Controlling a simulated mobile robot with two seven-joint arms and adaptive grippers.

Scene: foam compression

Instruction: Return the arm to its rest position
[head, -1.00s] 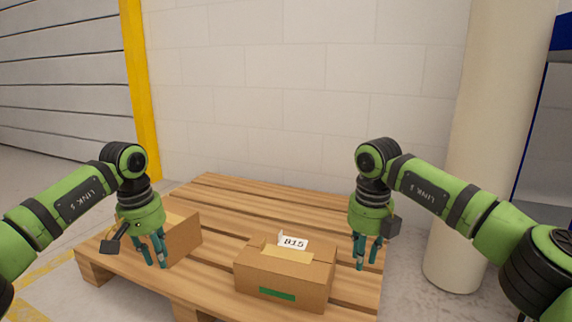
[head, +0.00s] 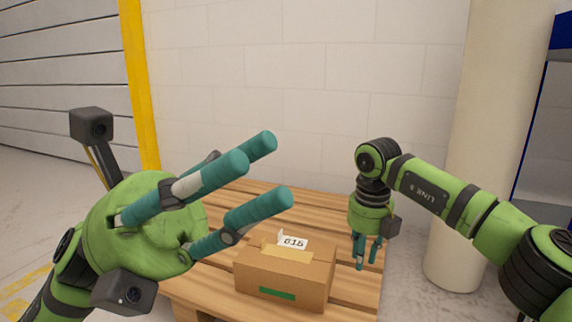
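My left gripper (head: 262,170) is large and close to the camera at the left. Its green palm faces up and right, and its teal fingers are spread apart with nothing between them. My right gripper (head: 367,252) points down above the right part of the pallet, beside the cardboard box. Its teal fingers are apart and I see nothing between them.
A pale round column (head: 500,130) stands at the right, behind my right arm. A yellow post (head: 140,80) and a white block wall (head: 300,90) are at the back. My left arm hides the pallet's left part, including where another box showed earlier.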

